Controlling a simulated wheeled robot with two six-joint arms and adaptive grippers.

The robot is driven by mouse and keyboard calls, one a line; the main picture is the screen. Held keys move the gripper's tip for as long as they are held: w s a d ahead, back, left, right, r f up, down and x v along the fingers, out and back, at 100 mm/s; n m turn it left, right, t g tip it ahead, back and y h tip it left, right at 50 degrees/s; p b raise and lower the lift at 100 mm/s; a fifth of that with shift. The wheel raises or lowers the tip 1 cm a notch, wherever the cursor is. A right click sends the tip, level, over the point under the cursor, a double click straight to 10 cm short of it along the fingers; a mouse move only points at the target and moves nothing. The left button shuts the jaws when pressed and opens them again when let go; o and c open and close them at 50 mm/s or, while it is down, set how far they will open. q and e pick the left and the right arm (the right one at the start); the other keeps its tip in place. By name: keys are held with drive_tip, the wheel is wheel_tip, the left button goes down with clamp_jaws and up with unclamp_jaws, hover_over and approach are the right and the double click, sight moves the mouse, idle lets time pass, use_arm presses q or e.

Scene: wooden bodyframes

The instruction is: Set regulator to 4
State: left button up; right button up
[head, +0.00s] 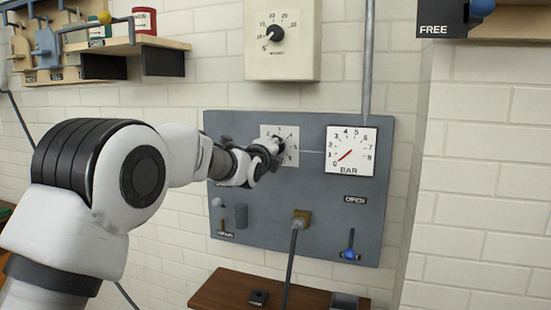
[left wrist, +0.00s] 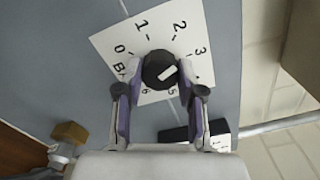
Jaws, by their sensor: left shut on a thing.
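The regulator is a round black knob (left wrist: 158,72) with a white mark, on a square white dial plate (left wrist: 205,90) with printed numbers. The mark lies slanted on the knob's right side; I cannot tell which number it reads. In the head view the dial plate (head: 292,133) is partly covered by my left gripper (head: 277,150). In the left wrist view my left gripper (left wrist: 160,73) has a finger on each side of the knob and is shut on it. The lower numbers are partly hidden by the fingers. My right gripper is not in view.
A BAR gauge (head: 362,160) right of the dial has its red needle at lower left, near the low end.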

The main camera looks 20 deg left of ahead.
use_arm(q)
drive_tip(key=shift+m+b, duration=5.2)
drive_tip(key=shift+m, duration=1.4)
drive_tip(key=o, duration=1.1)
drive_tip(key=shift+w, duration=0.1)
drive_tip(key=shift+o, duration=0.2)
